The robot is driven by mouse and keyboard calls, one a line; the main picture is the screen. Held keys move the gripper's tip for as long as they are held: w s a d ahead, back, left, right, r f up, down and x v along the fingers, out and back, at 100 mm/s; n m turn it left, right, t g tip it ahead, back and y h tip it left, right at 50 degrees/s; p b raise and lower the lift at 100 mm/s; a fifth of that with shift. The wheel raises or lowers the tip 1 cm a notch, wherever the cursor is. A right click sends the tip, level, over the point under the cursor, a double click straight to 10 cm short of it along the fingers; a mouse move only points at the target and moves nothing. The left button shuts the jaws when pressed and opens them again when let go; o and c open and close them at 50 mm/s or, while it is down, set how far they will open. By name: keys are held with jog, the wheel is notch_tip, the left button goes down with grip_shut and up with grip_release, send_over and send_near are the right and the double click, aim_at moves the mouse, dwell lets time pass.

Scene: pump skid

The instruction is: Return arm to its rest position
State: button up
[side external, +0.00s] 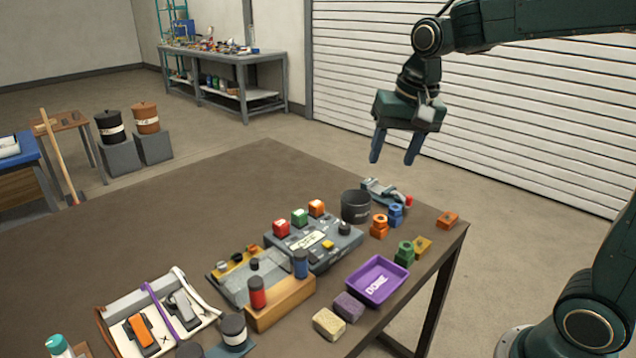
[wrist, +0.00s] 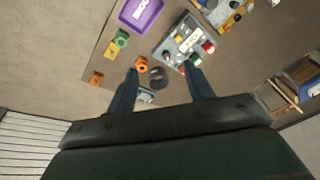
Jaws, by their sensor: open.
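My gripper (side external: 393,160) hangs in the air above the far right end of the brown table (side external: 150,225). Its two dark blue fingers are apart and nothing is between them. It points downward, well clear of the objects. In the wrist view my gripper (wrist: 160,82) shows both fingers spread over the table from above. My arm reaches in from the upper right of the side view.
The table holds a purple tray (side external: 360,292), a dark cup (side external: 355,207), a grey pump unit (side external: 325,252), a wooden block with cylinders (side external: 280,305), and several coloured blocks near the right edge. A roller shutter (side external: 500,110) stands behind. The air around my gripper is free.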

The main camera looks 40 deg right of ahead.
jog(key=s+a+f+n+t, duration=0.1)
jog(key=s+a+n, duration=0.1)
jog(key=s, duration=0.7)
jog(key=s+a+n+t, duration=0.1)
jog(key=s+n, duration=0.4)
jog(key=s, duration=0.4)
jog(key=shift+a+f+n+t, duration=0.3)
jog(key=shift+a+f+t, duration=0.05)
jog(key=shift+t, duration=0.05)
